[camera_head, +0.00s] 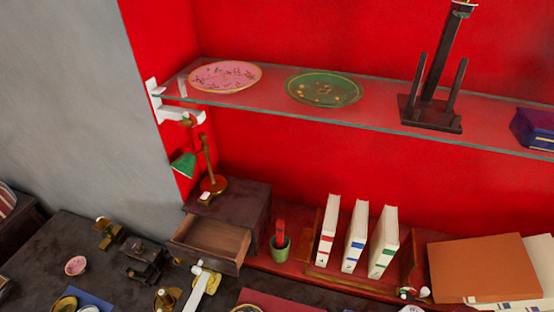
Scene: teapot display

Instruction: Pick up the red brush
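A small upright red thing (280,229) stands in a green pot (280,249) on the red-topped desk, to the right of the small drawer cabinet. It may be the red brush, but it is too small to tell for sure. Its lower part is hidden inside the pot. No other brush is clear in this view.
A dark cabinet (236,205) with an open, empty drawer (212,238) and a green lamp (187,163) stands left of the pot. Several books (356,240) stand to its right. A glass shelf (270,106) hangs above. Small items crowd the front left.

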